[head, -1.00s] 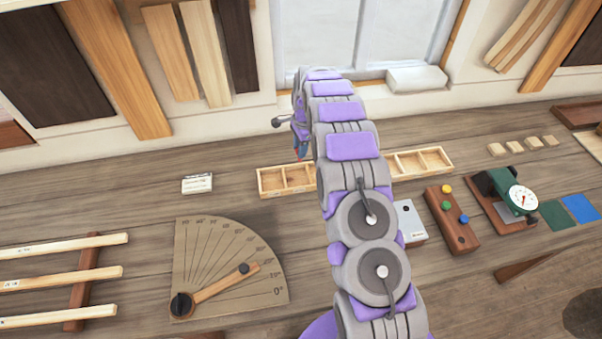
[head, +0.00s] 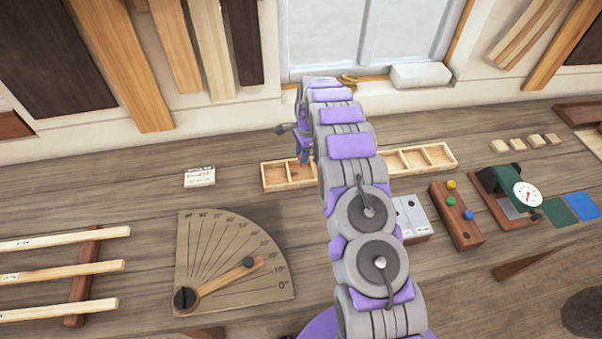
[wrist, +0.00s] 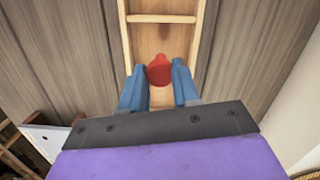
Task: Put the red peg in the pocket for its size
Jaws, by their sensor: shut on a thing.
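My gripper (wrist: 158,85) is shut on the red peg (wrist: 159,68), which shows between its two blue fingertips in the wrist view. In the head view, my gripper (head: 303,156) hangs over the left part of a long, light wooden tray (head: 288,186) divided into pockets. The peg's red end (head: 304,162) is just visible there. In the wrist view, the tray's side rail (wrist: 124,45) and a divider (wrist: 163,18) lie beyond the peg. I cannot tell whether the peg's lower end is inside a pocket or above it. My arm hides the middle of the tray.
A protractor board (head: 236,262) lies front left. A small label card (head: 200,177) lies left of the tray. Bare bench surrounds the tray's left end.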

